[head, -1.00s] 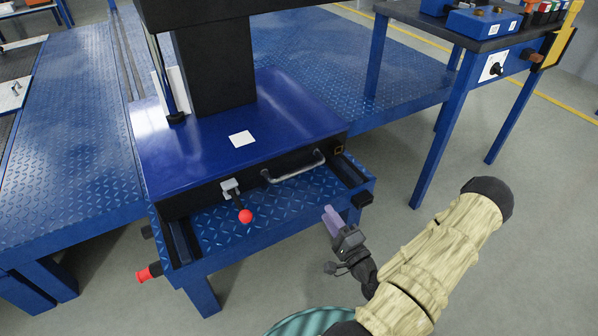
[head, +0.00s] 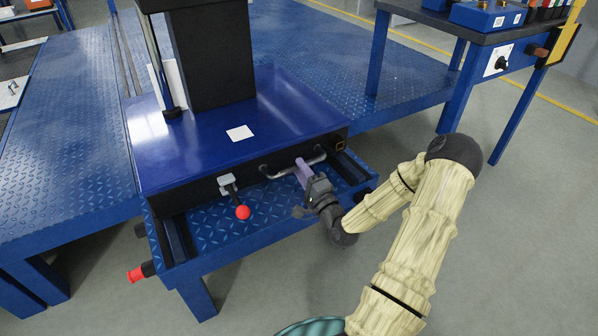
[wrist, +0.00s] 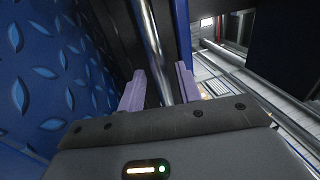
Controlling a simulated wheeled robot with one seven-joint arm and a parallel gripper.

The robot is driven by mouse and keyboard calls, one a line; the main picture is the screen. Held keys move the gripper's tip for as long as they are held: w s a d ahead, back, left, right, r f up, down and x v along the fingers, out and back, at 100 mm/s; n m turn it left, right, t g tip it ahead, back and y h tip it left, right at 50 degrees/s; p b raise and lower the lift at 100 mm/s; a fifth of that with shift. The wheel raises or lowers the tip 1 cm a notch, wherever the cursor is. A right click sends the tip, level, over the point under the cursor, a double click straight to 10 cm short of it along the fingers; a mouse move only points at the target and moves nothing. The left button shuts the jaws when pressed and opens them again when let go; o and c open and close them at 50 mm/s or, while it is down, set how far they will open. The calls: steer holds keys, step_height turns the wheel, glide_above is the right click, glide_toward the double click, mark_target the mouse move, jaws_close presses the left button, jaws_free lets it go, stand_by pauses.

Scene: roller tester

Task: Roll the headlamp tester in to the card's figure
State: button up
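The headlamp tester is a blue box-shaped base (head: 205,145) with a dark column (head: 213,65), standing on a blue treadplate frame. A metal bar handle (head: 318,157) runs along its front; it also shows in the wrist view (wrist: 150,35). My gripper (head: 302,166) is at this handle. In the wrist view its two lilac fingers (wrist: 160,85) stand apart, one on each side of the bar, with gaps visible. A lever with a red ball (head: 243,212) hangs left of the handle. A white card (head: 240,133) lies on the base; no figure is legible.
A red knob (head: 136,275) sticks out at the frame's front left corner. A treadplate platform (head: 75,140) lies to the left. A blue-legged table (head: 480,36) with boxes and a dial stands at the right. Open grey floor (head: 520,240) lies to the right.

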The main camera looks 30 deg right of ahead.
steer(key=shift+w+r, duration=0.2)
steer(key=shift+w, duration=0.7)
jaws_close()
